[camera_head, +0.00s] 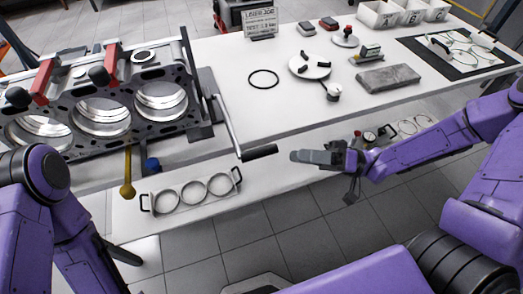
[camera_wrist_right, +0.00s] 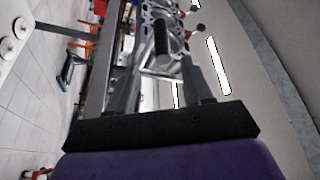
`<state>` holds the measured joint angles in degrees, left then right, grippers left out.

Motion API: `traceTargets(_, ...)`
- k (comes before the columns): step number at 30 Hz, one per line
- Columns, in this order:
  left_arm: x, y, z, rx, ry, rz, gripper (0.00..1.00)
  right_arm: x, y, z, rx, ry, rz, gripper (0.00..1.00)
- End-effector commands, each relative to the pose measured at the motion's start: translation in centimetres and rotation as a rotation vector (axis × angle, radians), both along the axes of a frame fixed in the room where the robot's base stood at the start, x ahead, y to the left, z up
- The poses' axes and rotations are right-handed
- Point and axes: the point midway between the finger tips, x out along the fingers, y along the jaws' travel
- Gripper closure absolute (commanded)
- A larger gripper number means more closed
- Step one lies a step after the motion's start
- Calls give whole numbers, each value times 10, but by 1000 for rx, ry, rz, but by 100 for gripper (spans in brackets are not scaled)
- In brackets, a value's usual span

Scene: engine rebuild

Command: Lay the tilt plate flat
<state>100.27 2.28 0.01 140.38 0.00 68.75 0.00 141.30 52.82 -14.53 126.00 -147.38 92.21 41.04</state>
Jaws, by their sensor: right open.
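The engine block (camera_head: 95,100) with its large bores sits at the left of the bench, its top face sloping towards me. A grey plate (camera_head: 206,88) shows at its right end; I cannot tell how steeply it tilts. A lever (camera_head: 228,128) runs from that end down to a black grip (camera_head: 259,152). My right gripper (camera_head: 300,157) is just right of the grip, apart from it. In the right wrist view its fingers (camera_wrist_right: 162,90) are spread, with a black bar (camera_wrist_right: 161,35), likely the grip, beyond the gap. A dark tip beside my left arm may be its gripper; the rest is hidden.
A tray with three rings (camera_head: 192,190) lies on the lower front ledge, near a yellow-handled tool (camera_head: 127,185). A black ring (camera_head: 263,79), a white round stand (camera_head: 310,66) and a grey block (camera_head: 388,77) lie on the bench.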

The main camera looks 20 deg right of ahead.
Motion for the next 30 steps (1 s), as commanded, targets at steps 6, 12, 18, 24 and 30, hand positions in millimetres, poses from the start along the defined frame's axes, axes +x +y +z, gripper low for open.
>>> traceTargets(6, 0, 0, 0, 0, 0, 0, 57, 4, 27, 7, 3, -9, 25, 49)
traceTargets(12, 0, 0, -2, 0, 0, 0, 57, 17, 70, 16, 1, -8, 23, 49)
traceTargets(18, 0, 0, -2, 0, 0, 0, 57, 25, 94, 22, -1, -9, 21, 49)
traceTargets(24, 0, 0, -2, 0, 0, 0, 57, 27, 98, 23, -1, -8, 19, 49)
traceTargets(30, 0, 0, -2, 0, 0, 0, 57, 27, 98, 23, -2, -9, 19, 82)
